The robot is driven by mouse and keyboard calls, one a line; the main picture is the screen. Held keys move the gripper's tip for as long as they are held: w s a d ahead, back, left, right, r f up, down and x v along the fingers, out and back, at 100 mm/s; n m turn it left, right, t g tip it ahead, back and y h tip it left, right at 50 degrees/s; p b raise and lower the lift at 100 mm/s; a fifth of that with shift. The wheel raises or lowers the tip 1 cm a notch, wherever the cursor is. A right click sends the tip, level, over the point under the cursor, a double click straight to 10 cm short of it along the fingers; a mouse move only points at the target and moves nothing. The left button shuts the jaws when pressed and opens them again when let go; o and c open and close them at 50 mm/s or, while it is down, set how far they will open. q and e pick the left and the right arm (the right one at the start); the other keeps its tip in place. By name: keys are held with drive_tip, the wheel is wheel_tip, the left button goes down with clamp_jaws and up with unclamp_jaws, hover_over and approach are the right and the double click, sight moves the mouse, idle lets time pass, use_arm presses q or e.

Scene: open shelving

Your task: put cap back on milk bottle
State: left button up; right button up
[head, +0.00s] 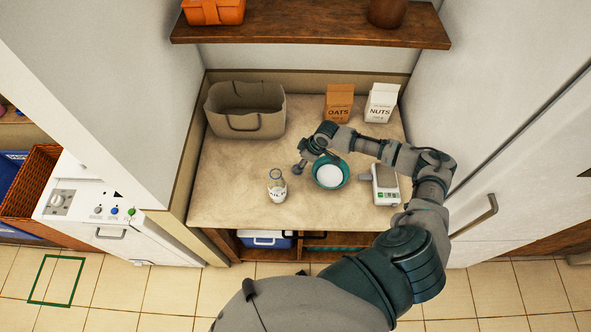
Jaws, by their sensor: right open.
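The milk bottle (277,187), small and clear with a white label, stands upright near the counter's front edge. Its top looks uncovered, but it is too small to be sure. I cannot make out the cap; it may be hidden by my gripper or too small to see. My right gripper (309,160) is open above the counter, a little behind and to the right of the bottle, beside a teal bowl (331,185) with white contents. I see nothing held in it. My left gripper is out of view.
A kitchen scale (386,196) sits right of the bowl, partly behind my arm. A fabric bag (246,112) stands back left; an oats box (339,102) and a nuts box (381,103) stand back right. A wooden shelf (310,32) overhangs the back. The counter's left front is clear.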

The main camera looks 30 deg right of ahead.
drive_tip(key=shift+s+f, duration=0.1)
drive_tip(key=shift+f, duration=0.4)
drive_tip(key=f, duration=0.3)
drive_tip(key=f+p, duration=0.1)
drive_tip(key=shift+w+d+f, duration=0.15)
drive_tip(key=shift+w, duration=0.15)
drive_tip(key=shift+f, duration=0.1)
drive_tip(key=shift+a, duration=0.4)
drive_tip(key=shift+a+r, duration=0.2)
drive_tip(key=c, duration=0.6)
drive_tip(key=shift+c, duration=0.8)
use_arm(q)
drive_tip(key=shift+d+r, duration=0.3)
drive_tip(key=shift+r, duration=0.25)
use_arm(e)
drive_tip(key=shift+d, duration=0.15)
